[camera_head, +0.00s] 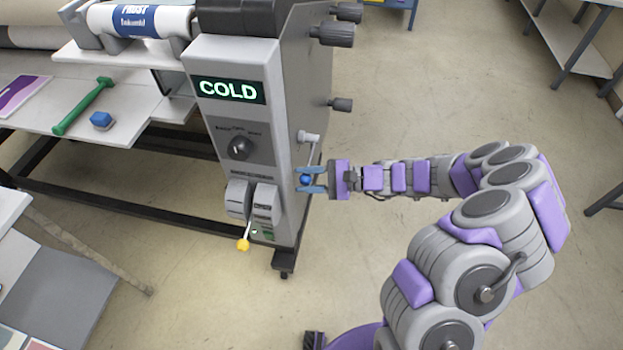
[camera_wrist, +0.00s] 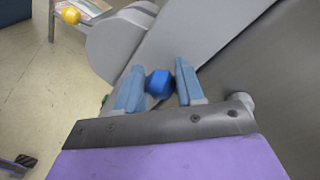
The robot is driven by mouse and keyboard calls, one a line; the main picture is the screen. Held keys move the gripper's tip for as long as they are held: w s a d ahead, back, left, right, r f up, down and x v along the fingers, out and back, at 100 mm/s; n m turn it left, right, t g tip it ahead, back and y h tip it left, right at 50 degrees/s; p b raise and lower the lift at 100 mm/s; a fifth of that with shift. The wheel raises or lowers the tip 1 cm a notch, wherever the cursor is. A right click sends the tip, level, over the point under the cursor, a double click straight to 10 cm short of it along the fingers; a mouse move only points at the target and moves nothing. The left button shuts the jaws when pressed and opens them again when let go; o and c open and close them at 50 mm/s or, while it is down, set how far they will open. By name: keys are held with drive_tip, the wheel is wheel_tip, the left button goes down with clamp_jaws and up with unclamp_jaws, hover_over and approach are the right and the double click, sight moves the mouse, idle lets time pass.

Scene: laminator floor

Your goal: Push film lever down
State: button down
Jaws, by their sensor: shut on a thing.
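My gripper (camera_head: 312,180) is at the right side of the laminator's grey control column (camera_head: 270,110). Its blue fingers are closed around a round blue knob (camera_head: 305,180), which also shows between the fingertips in the wrist view (camera_wrist: 159,84). The stalk of this blue-knobbed lever is hidden, and I cannot tell its angle. A second lever with a yellow knob (camera_head: 243,244) hangs low at the column's front, clear of my gripper; its yellow knob also shows at the upper left of the wrist view (camera_wrist: 71,15). The labels by the levers are too small to read.
A lit COLD display (camera_head: 229,90) and a black dial (camera_head: 239,148) are on the column's face.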

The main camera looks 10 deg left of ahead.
drive_tip(key=shift+a+f, duration=0.1)
drive_tip(key=shift+f, duration=0.05)
drive_tip(key=c, duration=1.1)
unclamp_jaws()
drive_tip(key=shift+a, duration=0.1)
drive_tip(key=o, duration=0.3)
drive_tip(key=shift+w+a+f, duration=0.1)
drive_tip(key=shift+a+f, duration=0.1)
drive_tip(key=shift+a, duration=0.2)
drive_tip(key=shift+d, duration=0.1)
drive_tip(key=shift+w+d, duration=0.1)
drive_tip(key=shift+d, duration=0.05)
drive_tip(key=d+r+p, duration=0.1)
drive_tip(key=d, duration=0.4)
drive_tip(key=d+r+p, duration=0.1)
drive_tip(key=d, duration=0.5)
drive_tip(key=d+r+p, duration=0.1)
drive_tip(key=d, duration=0.5)
drive_tip(key=shift+w+d+p, duration=0.1)
drive_tip(key=shift+w+p, duration=0.2)
drive_tip(key=shift+p, duration=0.05)
